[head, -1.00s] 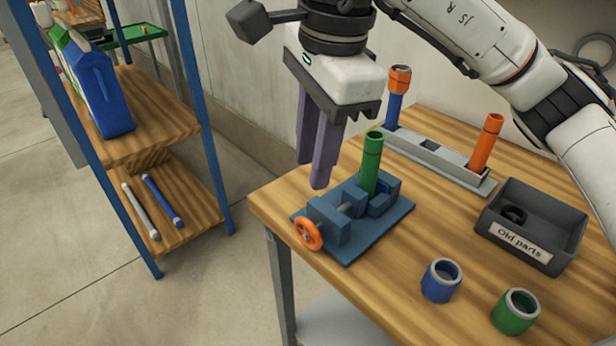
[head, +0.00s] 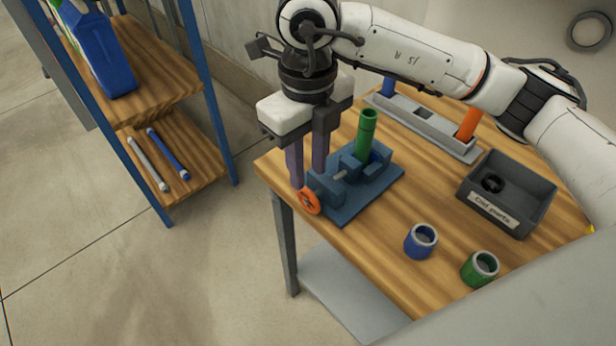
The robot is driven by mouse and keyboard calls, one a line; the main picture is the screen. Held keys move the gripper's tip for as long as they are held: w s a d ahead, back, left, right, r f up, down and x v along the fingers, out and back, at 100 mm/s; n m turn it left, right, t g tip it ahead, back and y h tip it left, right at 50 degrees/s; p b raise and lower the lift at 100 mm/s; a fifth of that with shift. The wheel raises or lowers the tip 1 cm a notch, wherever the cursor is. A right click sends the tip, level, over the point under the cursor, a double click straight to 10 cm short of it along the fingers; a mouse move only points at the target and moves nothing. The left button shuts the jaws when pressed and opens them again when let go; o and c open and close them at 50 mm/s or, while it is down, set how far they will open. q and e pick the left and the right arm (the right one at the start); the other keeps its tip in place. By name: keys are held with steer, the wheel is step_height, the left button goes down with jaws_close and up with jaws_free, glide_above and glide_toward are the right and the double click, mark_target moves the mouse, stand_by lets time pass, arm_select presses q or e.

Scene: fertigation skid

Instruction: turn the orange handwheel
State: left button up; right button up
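The orange handwheel (head: 311,201) is on the left front end of a blue vise (head: 350,200) near the table's left corner. A green tube (head: 365,138) stands upright in the vise. My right gripper (head: 308,180) points down with its two purple fingers apart and nothing seen between them. Its fingertips are just above and behind the handwheel, close to the vise's front end. One fingertip appears beside the wheel's upper rim; I cannot tell whether they touch. My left gripper is not in view.
On the wooden table (head: 380,268) stand a grey "Old parts" bin (head: 490,212), a blue ring-shaped part (head: 420,242), a green one (head: 480,270) and a grey rack (head: 428,130) with blue and orange tubes. A blue-framed shelf (head: 165,98) stands left, across open floor.

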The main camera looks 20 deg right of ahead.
mark_target(313, 195)
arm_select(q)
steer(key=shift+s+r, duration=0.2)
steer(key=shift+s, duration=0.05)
arm_select(e)
steer(key=shift+f, duration=2.25)
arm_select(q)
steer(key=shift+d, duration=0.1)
arm_select(e)
steer(key=shift+c, duration=0.4)
